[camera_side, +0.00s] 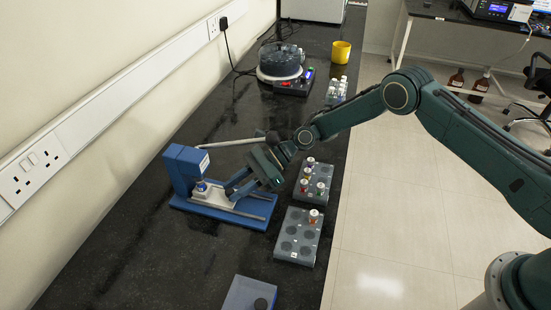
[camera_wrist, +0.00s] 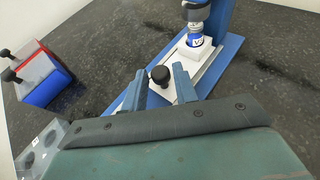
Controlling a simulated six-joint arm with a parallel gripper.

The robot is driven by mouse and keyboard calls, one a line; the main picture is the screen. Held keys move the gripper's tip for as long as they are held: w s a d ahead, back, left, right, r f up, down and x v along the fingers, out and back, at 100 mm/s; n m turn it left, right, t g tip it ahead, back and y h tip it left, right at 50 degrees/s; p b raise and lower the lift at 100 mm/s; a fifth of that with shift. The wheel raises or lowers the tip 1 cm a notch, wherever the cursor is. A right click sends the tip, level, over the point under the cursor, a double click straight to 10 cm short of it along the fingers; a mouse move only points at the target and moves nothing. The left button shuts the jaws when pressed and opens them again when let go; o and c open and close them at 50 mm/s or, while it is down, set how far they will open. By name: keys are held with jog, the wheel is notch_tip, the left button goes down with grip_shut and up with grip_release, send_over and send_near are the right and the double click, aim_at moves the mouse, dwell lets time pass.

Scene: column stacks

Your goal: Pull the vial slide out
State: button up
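The white vial slide (camera_side: 215,198) sits on the blue device (camera_side: 183,162); in the wrist view the slide (camera_wrist: 188,52) carries a blue-labelled vial (camera_wrist: 195,41) under the device's grey head. The vial also shows in the side view (camera_side: 202,186). A black knob (camera_wrist: 160,75) stands at the slide's near end. My gripper (camera_side: 233,188) is low over this end; in the wrist view its two fingers (camera_wrist: 159,78) stand on either side of the knob, with a narrow gap visible at each side. It appears open. The knob's lower part is partly hidden.
A grey rack (camera_side: 312,184) with several vials and a nearly empty rack (camera_side: 298,236) stand to the right. A blue-grey box with a black knob (camera_side: 248,295) is at the front. A round machine (camera_side: 280,62) and yellow cup (camera_side: 341,52) stand at the back. Counter left of the device is clear.

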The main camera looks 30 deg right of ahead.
grip_shut()
jog(key=shift+d, duration=0.15)
jog(key=shift+s+d, duration=1.45)
jog(key=shift+s, duration=0.1)
jog(key=shift+o, duration=2)
grip_release()
jog(key=v, duration=1.4)
jog(key=shift+f, duration=0.1)
